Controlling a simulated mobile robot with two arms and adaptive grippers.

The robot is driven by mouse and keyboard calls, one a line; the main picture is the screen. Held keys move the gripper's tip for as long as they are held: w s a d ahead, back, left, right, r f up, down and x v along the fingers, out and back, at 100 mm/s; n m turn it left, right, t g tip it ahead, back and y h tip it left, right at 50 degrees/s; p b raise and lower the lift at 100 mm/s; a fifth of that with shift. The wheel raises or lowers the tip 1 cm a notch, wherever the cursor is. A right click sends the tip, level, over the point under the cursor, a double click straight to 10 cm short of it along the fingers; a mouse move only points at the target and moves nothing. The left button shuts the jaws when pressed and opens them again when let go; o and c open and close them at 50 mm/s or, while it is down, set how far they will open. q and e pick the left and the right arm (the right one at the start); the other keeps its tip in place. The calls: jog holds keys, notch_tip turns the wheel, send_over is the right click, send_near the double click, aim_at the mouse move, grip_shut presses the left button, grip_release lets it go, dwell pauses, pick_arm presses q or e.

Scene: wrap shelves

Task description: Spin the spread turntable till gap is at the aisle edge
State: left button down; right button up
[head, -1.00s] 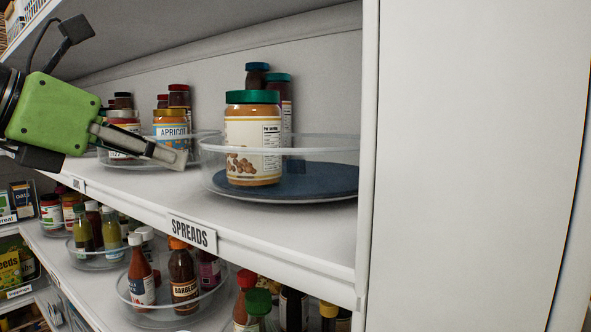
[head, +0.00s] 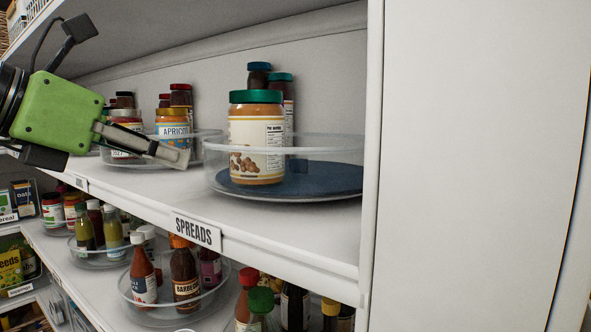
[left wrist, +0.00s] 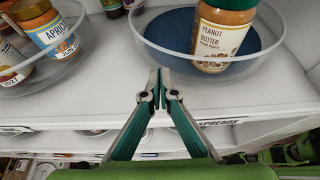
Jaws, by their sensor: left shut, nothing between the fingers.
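The spread turntable (head: 330,180) is a clear-walled round tray with a dark blue base. It stands on the shelf above the SPREADS label (head: 195,232). A peanut butter jar (head: 256,140) with a green lid stands at its left front, and darker jars (head: 288,100) stand behind it. The bare blue base shows to the right of the jar in the head view. My left gripper (head: 187,158) is shut and empty, just left of the turntable's wall. In the left wrist view the shut fingertips (left wrist: 159,72) are in front of the clear wall (left wrist: 190,55).
A second turntable (head: 150,165) with apricot and other jars stands to the left, behind my gripper. A white upright panel (head: 375,150) bounds the shelf at right. The shelf front (head: 290,235) is clear. Sauce bottles (head: 185,275) fill the shelf below.

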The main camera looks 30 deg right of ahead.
aim_at(207, 166)
pick_arm(q)
jog(key=shift+d, duration=0.25)
dwell(0.4)
jog(key=shift+s+d, duration=0.1)
jog(key=shift+d, duration=0.4)
jog(key=shift+s+b, duration=0.1)
jog(key=shift+b, duration=0.2)
jog(key=shift+s+f+b, duration=0.15)
jog(key=shift+s+b, duration=0.5)
jog(key=shift+s+a, duration=0.1)
jog(key=shift+s, duration=0.35)
jog(key=shift+b, duration=0.3)
